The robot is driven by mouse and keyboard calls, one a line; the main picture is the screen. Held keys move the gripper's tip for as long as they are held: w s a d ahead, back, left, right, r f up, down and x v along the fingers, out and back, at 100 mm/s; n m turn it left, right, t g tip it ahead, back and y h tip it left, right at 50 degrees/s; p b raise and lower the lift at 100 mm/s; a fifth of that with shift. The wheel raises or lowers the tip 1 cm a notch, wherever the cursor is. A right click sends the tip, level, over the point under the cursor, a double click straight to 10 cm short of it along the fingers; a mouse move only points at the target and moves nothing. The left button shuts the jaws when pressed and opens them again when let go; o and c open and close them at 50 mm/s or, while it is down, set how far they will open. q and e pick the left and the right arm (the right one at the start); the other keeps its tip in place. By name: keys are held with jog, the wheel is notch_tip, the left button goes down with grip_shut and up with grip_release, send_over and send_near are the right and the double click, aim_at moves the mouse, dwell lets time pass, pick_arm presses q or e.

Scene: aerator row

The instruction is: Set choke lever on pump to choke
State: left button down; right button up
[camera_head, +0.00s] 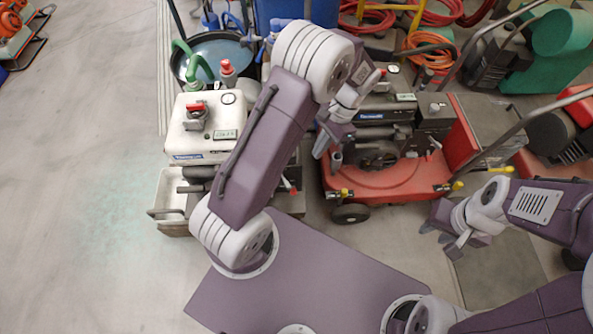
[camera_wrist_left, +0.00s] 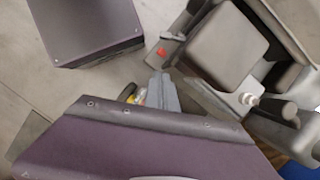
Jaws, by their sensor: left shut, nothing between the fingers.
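The pump (camera_head: 196,140), which I take to be the white-tanked machine, stands at the left, partly hidden behind my left arm. A small red-tipped lever (camera_head: 289,186) shows low on its right side, past my arm; I cannot tell for sure that it is the choke lever. A red tip also shows in the left wrist view (camera_wrist_left: 162,51), just beyond my fingers and apart from them in the picture. My left gripper (camera_head: 321,142) is shut and empty, between the pump and the red machine. My right gripper (camera_head: 452,241) hangs at the right; its jaw opening is unclear.
A red wheeled machine (camera_head: 345,184) stands close right of my left gripper. A dark round tub (camera_head: 218,49) and a blue container (camera_head: 290,10) are behind the pump. Hoses (camera_head: 432,45) lie at the back. The floor (camera_head: 90,130) at the left is clear.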

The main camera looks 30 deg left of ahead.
aim_at(284, 179)
pick_arm(q)
jog(key=shift+f, duration=0.15)
jog(key=s+a+f+b, duration=0.1)
jog(key=s+f+b, duration=0.1)
jog(key=f, duration=0.1)
jog(key=s+a+f+b, duration=0.1)
jog(key=s+f+b, duration=0.1)
jog(key=f+b, duration=0.1)
jog(key=s+a+f+b, duration=0.2)
jog(key=f, duration=0.1)
jog(key=shift+s+f, duration=0.1)
jog(key=shift+s, duration=0.15)
dwell(0.4)
